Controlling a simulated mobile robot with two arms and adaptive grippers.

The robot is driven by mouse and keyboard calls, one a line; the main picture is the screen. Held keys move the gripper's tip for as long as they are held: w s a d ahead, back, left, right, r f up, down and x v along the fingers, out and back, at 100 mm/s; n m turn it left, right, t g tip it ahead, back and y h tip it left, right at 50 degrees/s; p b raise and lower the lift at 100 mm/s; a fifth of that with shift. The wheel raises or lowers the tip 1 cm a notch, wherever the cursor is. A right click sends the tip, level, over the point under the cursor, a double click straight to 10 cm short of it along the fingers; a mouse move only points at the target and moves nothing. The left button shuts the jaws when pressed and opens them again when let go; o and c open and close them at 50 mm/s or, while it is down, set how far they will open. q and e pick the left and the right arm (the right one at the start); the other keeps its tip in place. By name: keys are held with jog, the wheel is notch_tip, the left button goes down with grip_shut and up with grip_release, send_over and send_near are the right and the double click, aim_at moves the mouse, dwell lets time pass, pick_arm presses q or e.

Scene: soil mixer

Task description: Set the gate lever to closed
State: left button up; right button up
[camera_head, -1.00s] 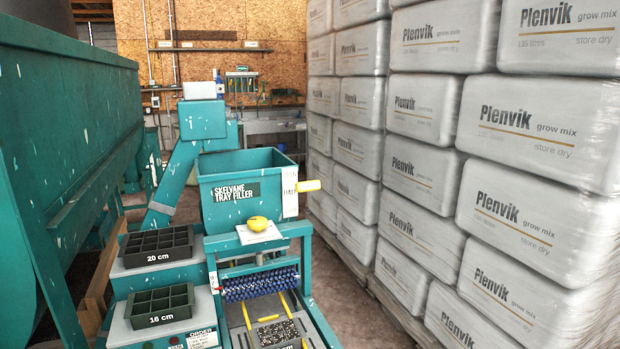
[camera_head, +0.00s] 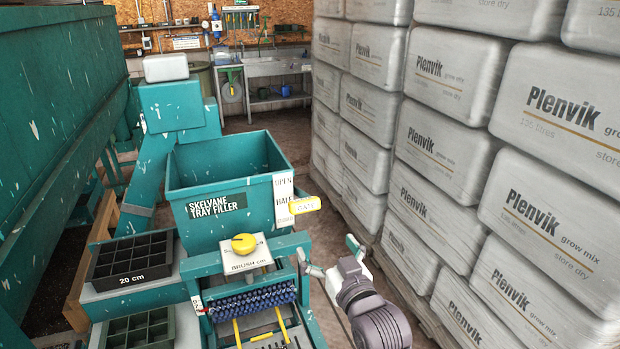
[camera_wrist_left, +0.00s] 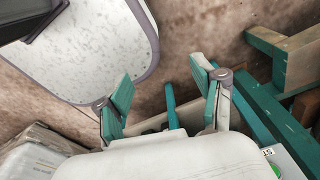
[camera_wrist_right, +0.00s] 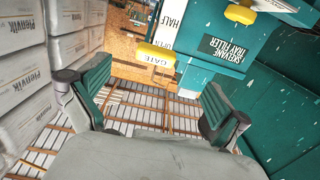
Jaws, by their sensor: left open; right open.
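The gate lever (camera_head: 305,205) is a yellow handle marked GATE on the right side of the teal tray filler's hopper (camera_head: 222,228). The plate's lowest label is partly hidden. My right gripper (camera_head: 330,256) is open and empty, below and right of the lever, not touching it. In the right wrist view the lever (camera_wrist_right: 156,56) lies beyond my open fingers (camera_wrist_right: 155,92). My left gripper (camera_wrist_left: 162,82) is open and empty in its wrist view, outside the head view.
A yellow knob (camera_head: 244,243) sits on a white plate left of the lever. A blue brush roller (camera_head: 250,299) is below it. A wall of wrapped Plenvik bags (camera_head: 425,142) stands close on the right. A black 20 cm tray (camera_head: 132,258) is at left.

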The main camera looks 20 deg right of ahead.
aim_at(306, 204)
jog(key=w+r+p, duration=0.1)
jog(key=w, duration=0.3)
jog(key=w+p, duration=0.1)
jog(key=w, duration=0.3)
jog(key=w+r+p, duration=0.1)
jog(key=w, duration=0.3)
jog(key=shift+a+r, duration=0.15)
jog(key=shift+r, duration=0.15)
pick_arm(q)
jog(key=shift+w+a+r+p, duration=0.15)
jog(key=shift+r+p, duration=0.2)
jog(key=shift+r, duration=1.6)
pick_arm(e)
jog(key=shift+w+f, duration=0.1)
jog(key=shift+w, duration=0.6)
jog(key=shift+c, duration=0.3)
